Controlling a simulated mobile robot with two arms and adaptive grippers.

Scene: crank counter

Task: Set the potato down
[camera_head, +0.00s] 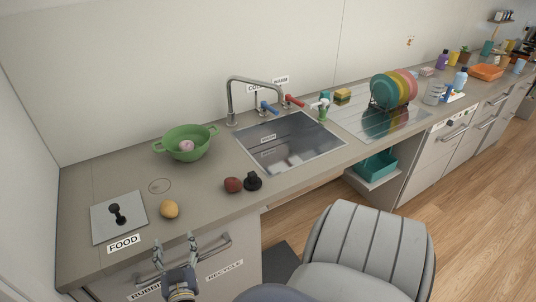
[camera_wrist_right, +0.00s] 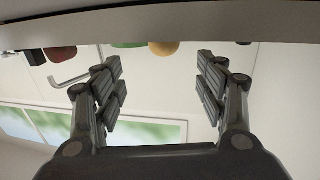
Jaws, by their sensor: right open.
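A yellow-brown round item that looks like the potato (camera_head: 169,209) rests on the counter near its front edge, right of the FOOD plate. It also shows over the counter edge in the right wrist view (camera_wrist_right: 163,48). My right gripper (camera_head: 179,251) is in front of the counter, nearer to me than the potato and apart from it. In the right wrist view its two fingers (camera_wrist_right: 155,75) are spread with nothing between them. My left gripper is not in view.
A dark red item (camera_head: 233,185) and a black stopper (camera_head: 253,181) sit near the sink (camera_head: 330,141). A green colander (camera_head: 197,153) holds a pinkish item. A black-handled plate (camera_head: 135,225) is set at the left. A grey chair (camera_head: 360,243) stands in front.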

